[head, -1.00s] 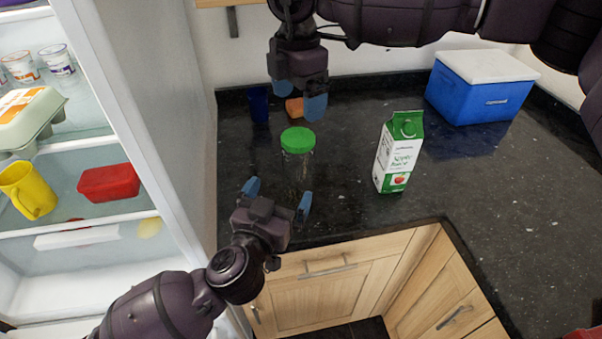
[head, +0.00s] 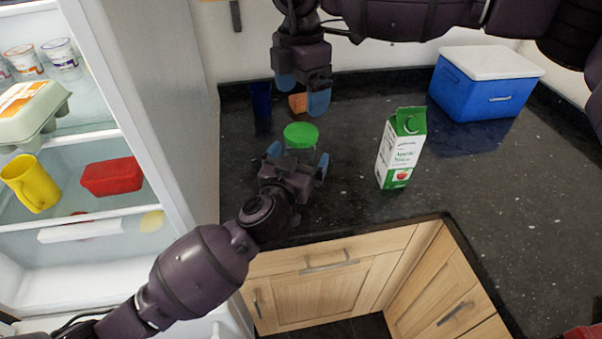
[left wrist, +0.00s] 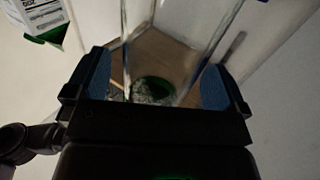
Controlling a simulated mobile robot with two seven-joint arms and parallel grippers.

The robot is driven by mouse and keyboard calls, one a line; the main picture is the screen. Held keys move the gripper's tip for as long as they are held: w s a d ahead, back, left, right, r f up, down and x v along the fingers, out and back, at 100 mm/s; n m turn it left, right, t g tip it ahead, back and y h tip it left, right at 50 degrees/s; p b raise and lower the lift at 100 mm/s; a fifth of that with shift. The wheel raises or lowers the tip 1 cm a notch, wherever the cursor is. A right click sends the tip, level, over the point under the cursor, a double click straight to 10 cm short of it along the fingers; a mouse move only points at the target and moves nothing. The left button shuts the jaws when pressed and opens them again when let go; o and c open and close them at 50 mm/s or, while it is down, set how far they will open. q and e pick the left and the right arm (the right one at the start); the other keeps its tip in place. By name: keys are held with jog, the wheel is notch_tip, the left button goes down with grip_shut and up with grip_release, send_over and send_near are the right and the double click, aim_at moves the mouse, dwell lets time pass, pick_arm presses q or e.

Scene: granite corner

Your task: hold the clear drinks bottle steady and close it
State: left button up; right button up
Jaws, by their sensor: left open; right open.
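The clear drinks bottle stands upright on the dark counter with a green lid (head: 301,136) on top; I cannot tell how tightly the lid sits. Its body is mostly hidden behind my left gripper in the head view. My left gripper (head: 298,159) is open, with its blue fingertips on either side of the bottle. In the left wrist view the see-through bottle (left wrist: 172,60) rises between the two open fingers. My right gripper (head: 302,93) is open and empty, pointing down above and behind the lid in the picture.
A green and white juice carton (head: 400,150) stands right of the bottle. A blue cup (head: 261,97) and an orange block (head: 298,103) are at the back. A blue cool box (head: 485,88) stands back right. The open fridge (head: 190,120) is at left.

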pick_arm(q)
jog(key=shift+x, duration=0.75)
